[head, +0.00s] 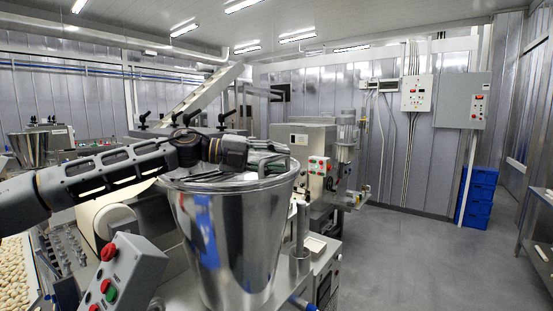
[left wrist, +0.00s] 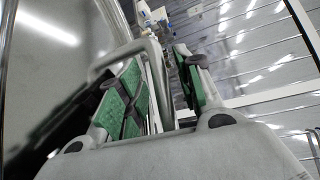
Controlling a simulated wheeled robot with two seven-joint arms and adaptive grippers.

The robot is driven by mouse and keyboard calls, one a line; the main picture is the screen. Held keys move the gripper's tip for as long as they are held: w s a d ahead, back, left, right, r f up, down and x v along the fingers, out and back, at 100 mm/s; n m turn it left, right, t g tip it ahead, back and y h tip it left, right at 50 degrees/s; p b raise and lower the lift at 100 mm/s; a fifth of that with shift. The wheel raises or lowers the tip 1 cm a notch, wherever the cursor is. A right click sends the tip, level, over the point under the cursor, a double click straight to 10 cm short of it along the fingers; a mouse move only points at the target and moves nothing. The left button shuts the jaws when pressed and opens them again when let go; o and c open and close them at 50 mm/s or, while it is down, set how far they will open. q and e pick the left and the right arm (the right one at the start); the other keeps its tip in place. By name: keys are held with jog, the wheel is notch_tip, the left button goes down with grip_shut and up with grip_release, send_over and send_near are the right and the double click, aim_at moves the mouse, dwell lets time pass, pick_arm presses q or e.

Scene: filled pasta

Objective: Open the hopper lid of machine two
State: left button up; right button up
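The hopper (head: 235,245) is a shiny steel cone in the middle of the head view. Its lid (head: 205,184) lies across the top and looks closed. My left gripper (head: 268,160) is over the lid, reaching in from the left. In the left wrist view, its green-padded fingers (left wrist: 160,90) stand apart. A bent metal handle (left wrist: 122,50) crosses by the left finger, with one leg running down between the fingers. A gap shows beside the right finger; firm contact cannot be told. Shiny curved metal (left wrist: 55,45) fills the left. My right gripper is not in view.
A button box (head: 125,270) stands in front, left of the hopper. Another machine (head: 310,145) with buttons is behind it. Pasta (head: 14,275) lies at far left. Blue crates (head: 478,195) stand by the back wall. The floor (head: 410,260) at right is clear.

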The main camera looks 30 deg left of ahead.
pick_arm(q)
grip_shut()
jog(key=shift+r, duration=0.1)
dwell(0.3)
